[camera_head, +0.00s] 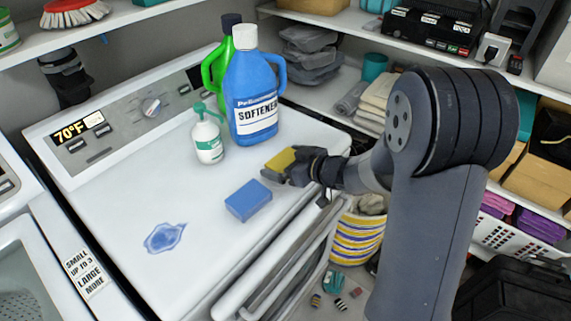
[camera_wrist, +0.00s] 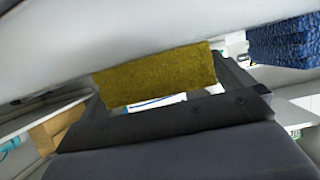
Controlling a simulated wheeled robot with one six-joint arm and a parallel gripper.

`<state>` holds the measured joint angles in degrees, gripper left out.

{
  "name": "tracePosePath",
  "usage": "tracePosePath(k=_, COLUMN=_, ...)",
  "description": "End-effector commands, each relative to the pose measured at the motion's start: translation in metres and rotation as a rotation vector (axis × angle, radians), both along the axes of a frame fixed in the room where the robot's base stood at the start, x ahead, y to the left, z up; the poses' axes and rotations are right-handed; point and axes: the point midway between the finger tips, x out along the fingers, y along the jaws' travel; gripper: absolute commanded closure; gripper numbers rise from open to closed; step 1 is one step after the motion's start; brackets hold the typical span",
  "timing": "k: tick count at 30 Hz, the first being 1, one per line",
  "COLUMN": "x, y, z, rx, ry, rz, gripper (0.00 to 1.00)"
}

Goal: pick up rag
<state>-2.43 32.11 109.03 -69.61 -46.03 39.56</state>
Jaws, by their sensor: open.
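A folded yellow rag (camera_head: 281,159) lies on the white machine top, near its front edge. My gripper (camera_head: 277,168) is open right at the rag, reaching in from the right. In the wrist view the yellow rag (camera_wrist: 155,75) shows flat and rough between the dark jaws of my gripper (camera_wrist: 165,92). I cannot tell whether the jaws touch it. The rag's right end is partly hidden by the gripper in the head view.
A blue sponge-like block (camera_head: 248,200) lies close by; it also shows in the wrist view (camera_wrist: 285,40). Behind stand a white pump bottle (camera_head: 208,140), a blue softener bottle (camera_head: 253,90) and a green bottle (camera_head: 218,70). A blue spill (camera_head: 165,237) lies front left. Shelves (camera_head: 330,105) stand behind.

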Motion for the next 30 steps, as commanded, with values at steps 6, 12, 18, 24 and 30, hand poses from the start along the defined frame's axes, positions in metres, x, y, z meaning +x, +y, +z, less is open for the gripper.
tracePosePath(k=6, x=0.0, y=0.0, z=0.0, rx=0.0, ry=0.0, rz=-0.001, gripper=0.03)
tracePosePath(k=12, x=0.0, y=0.0, z=0.0, rx=0.0, ry=0.0, rz=-0.001, gripper=0.2)
tracePosePath(k=18, x=0.0, y=0.0, z=0.0, rx=0.001, ry=-0.001, rz=-0.001, gripper=0.36)
tracePosePath(k=24, x=0.0, y=0.0, z=0.001, rx=0.0, ry=-0.002, rz=-0.001, gripper=0.36)
tracePosePath(k=30, x=0.0, y=0.0, z=0.025, rx=0.001, ry=-0.007, rz=0.001, gripper=0.36)
